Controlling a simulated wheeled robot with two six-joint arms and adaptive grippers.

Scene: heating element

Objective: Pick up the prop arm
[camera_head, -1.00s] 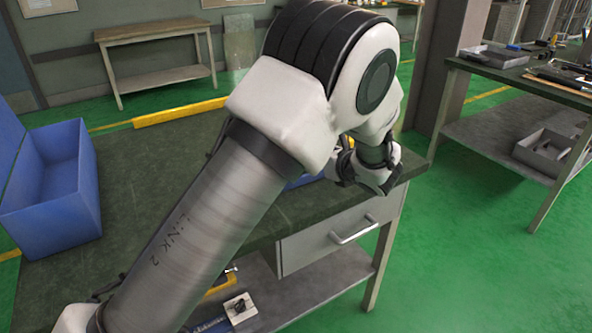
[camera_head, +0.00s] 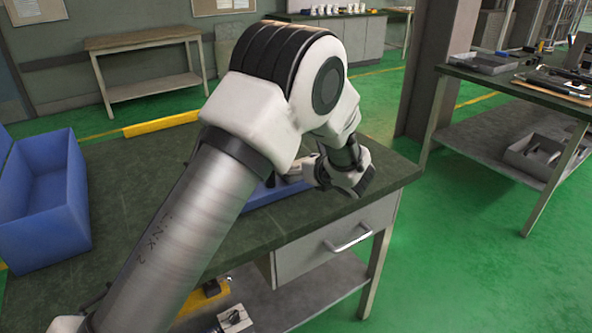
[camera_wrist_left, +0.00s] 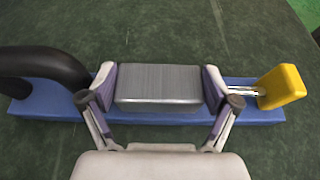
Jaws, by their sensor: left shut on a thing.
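In the left wrist view a grey ribbed block (camera_wrist_left: 160,85) sits on a long blue base (camera_wrist_left: 255,114). A thick black curved handle (camera_wrist_left: 45,62) is at its left end and a yellow tip (camera_wrist_left: 282,86) on thin metal rods at its right. I cannot tell which part is the prop arm. My left gripper (camera_wrist_left: 160,84) is shut on the grey block, one pad at each end. In the head view the left gripper (camera_head: 340,178) is low over the bench's right part, and the blue base (camera_head: 268,193) shows partly behind my arm. My right gripper is not seen.
The dark green workbench (camera_head: 130,190) has a drawer (camera_head: 325,245) under its right front. An open blue bin (camera_head: 45,225) stands at the left. A second table (camera_head: 500,85) with trays and tools is at the right, beyond green floor. The bench between bin and arm is mostly clear.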

